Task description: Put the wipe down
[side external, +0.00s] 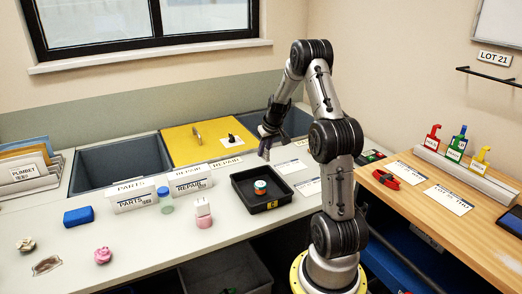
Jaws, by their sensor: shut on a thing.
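My gripper (267,150) hangs above the bench, behind the black tray and in front of the yellow panel, pointing down. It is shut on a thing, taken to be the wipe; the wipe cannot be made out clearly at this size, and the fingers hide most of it. A pink crumpled piece (103,255) and a beige crumpled piece (25,244) lie at the front left of the bench. A flat, stained brownish piece (46,265) lies between them.
A black tray (283,204) holds a small round tin (260,187). Grey bins (115,168) flank the yellow panel (190,135). The front left bench has free room.

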